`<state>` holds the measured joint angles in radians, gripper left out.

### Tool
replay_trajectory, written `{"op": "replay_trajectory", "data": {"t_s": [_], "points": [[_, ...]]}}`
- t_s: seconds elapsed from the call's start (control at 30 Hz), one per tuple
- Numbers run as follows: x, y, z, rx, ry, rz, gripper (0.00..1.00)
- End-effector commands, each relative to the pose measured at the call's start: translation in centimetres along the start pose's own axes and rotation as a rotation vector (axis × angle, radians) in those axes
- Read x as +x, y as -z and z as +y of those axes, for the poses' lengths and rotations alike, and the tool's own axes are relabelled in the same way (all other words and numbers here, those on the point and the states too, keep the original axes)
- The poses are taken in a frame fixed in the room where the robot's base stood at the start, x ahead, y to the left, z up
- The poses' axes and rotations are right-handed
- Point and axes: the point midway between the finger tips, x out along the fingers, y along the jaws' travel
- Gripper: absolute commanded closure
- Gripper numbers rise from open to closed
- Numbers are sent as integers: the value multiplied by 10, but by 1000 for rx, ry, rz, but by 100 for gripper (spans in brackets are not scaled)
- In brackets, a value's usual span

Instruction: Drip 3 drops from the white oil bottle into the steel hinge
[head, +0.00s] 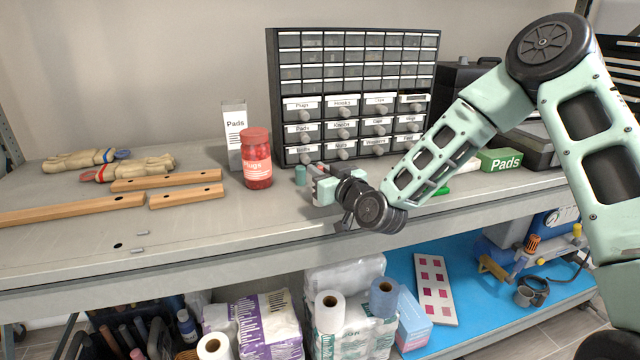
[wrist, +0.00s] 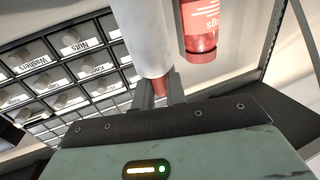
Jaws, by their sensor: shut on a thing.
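My gripper (head: 318,173) is low over the shelf top, in front of the drawer cabinet and right of the red jar. In the wrist view the gripper (wrist: 160,90) is shut on a smooth white cylinder, which I take for the white oil bottle (wrist: 144,38). I cannot make out the steel hinge; small grey metal pieces (head: 137,251) lie at the front left of the shelf, too small to identify.
A red jar (head: 257,165) and a white Pads box (head: 234,135) stand left of the gripper. The drawer cabinet (head: 350,90) is behind. Wooden strips (head: 186,196) and a pair of gloves lie left. A green Pads box (head: 498,160) is right. The front left shelf is mostly clear.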

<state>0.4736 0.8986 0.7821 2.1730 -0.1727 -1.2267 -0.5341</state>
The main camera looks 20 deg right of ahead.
Motion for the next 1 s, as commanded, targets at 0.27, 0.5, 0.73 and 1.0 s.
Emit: {"op": "replay_trajectory", "data": {"t_s": [0.27,0.5,0.73,1.0], "points": [[0,13,0,-3,1,3,100],[0,50,0,-5,0,5,100],[0,85,0,-4,0,4,100],[0,100,0,0,-1,0,100]]}}
